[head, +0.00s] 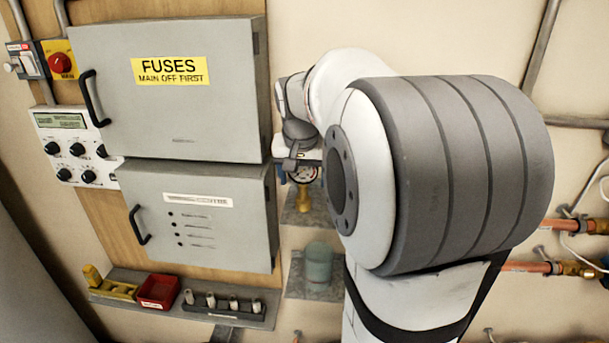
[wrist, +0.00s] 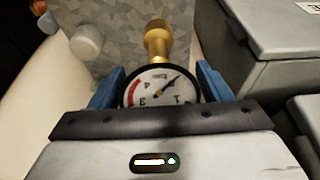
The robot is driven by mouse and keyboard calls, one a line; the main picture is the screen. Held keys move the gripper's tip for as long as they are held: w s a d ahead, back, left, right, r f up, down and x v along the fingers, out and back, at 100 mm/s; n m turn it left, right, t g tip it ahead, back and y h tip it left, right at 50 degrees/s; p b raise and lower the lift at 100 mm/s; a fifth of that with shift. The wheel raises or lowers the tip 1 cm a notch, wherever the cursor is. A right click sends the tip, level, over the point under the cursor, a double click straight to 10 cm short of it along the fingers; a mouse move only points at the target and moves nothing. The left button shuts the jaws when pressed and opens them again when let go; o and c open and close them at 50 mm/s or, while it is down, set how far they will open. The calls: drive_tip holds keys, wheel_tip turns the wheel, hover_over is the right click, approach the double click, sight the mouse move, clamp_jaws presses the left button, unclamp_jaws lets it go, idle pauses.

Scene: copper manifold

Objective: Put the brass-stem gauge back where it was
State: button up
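The brass-stem gauge (wrist: 160,88) has a round white dial with a black rim and a red arc, and its brass stem (wrist: 157,42) points away from my gripper. My gripper (wrist: 160,78) has its blue fingers against both sides of the dial rim and looks shut on it. In the head view the gauge (head: 303,175) hangs upright at my gripper, stem down, over a small grey shelf plate (head: 297,219). I cannot tell whether the stem end touches the plate. My arm hides part of this area.
A grey fuse box (head: 215,115) and a lower grey cabinet (head: 240,230) stand close on the left. A greenish cup (head: 318,262) sits on a lower plate. A ledge holds a red bin (head: 158,292) and small fittings. Copper pipes (head: 530,267) run at right.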

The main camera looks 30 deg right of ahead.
drive_tip(key=shift+o, duration=0.9)
drive_tip(key=shift+r, duration=0.25)
drive_tip(key=v, duration=1.2)
drive_tip(key=s+a+f+n+y, duration=0.1)
drive_tip(key=s+a+f+n, duration=0.2)
drive_tip(key=s+a+f, duration=0.3)
drive_tip(key=s+a+f+n+y, duration=0.1)
drive_tip(key=s+a+f+n, duration=0.3)
drive_tip(key=s+f, duration=0.7)
wheel_tip(320, 180, down, 2)
drive_tip(key=shift+a+f+t+b, duration=0.2)
drive_tip(key=shift+a+t+b, duration=0.25)
drive_tip(key=shift+a, duration=0.75)
